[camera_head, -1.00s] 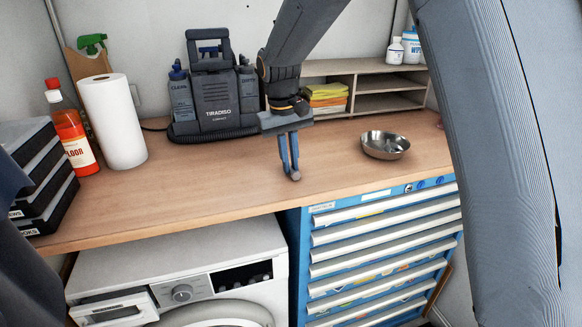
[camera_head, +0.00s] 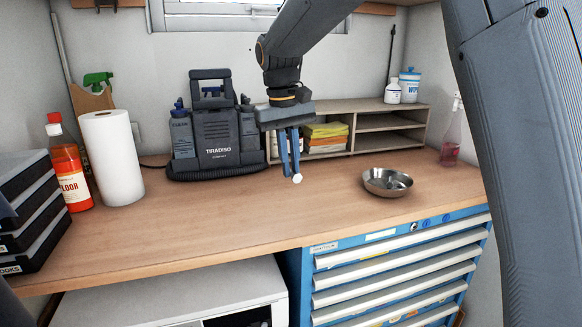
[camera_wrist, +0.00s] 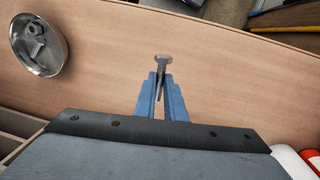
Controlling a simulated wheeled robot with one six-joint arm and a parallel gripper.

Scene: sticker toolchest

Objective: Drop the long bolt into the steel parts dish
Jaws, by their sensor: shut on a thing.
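My gripper (camera_head: 291,165) hangs above the wooden worktop, its blue fingers shut on the long bolt. The bolt's pale round head (camera_head: 297,178) shows at the fingertips. In the wrist view the grey bolt (camera_wrist: 163,60) sticks out between the fingertips (camera_wrist: 161,85), head outward. The steel parts dish (camera_head: 386,190) is a round, shiny bowl on the worktop, to the right of my gripper and apart from it. In the wrist view the dish (camera_wrist: 60,52) is at the upper left, with small grey metal parts inside.
A wooden shelf unit (camera_head: 390,120) with yellow cloths stands behind the dish. A Tiradiso machine (camera_head: 215,140), paper towel roll (camera_head: 112,160), orange bottle (camera_head: 70,170) and stacked black cases (camera_head: 25,220) are to the left. The worktop between gripper and dish is clear.

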